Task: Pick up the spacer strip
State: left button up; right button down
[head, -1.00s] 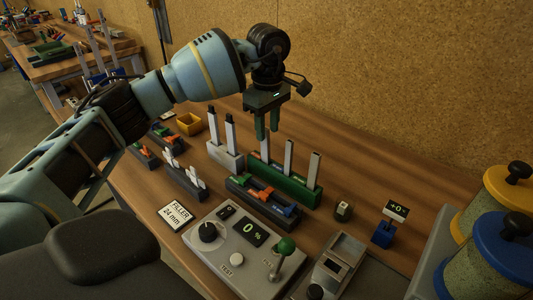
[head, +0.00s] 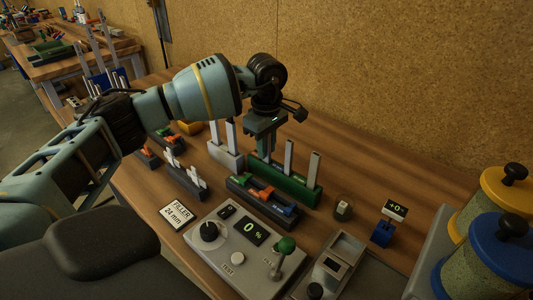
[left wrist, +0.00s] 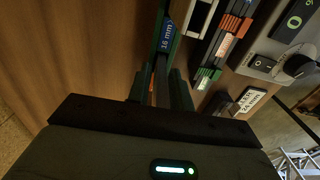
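Several upright grey strips stand in a green rack (head: 285,182). Two strips, a middle one (head: 289,155) and a right one (head: 313,170), show clearly in the head view. The leftmost strip is mostly hidden by my left gripper (head: 262,150), which points down over that end of the rack. In the left wrist view a dark strip (left wrist: 161,80) stands between the two fingers, with a gap on the left side; the fingers look open around it. A blue "16 mm" label (left wrist: 167,36) shows beyond it. My right gripper is not in view.
A pale block with two strips (head: 226,158) stands left of the rack. In front are a dark tray with coloured pieces (head: 262,200), a "FILLER 24 mm" card (head: 176,214) and a control box (head: 232,258). A blue-based display (head: 383,233) and lidded jars (head: 500,255) are right.

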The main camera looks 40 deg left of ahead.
pick_arm(q)
grip_shut()
jog(key=shift+r, duration=0.15)
notch_tip(320, 180, up, 10)
dwell(0.4)
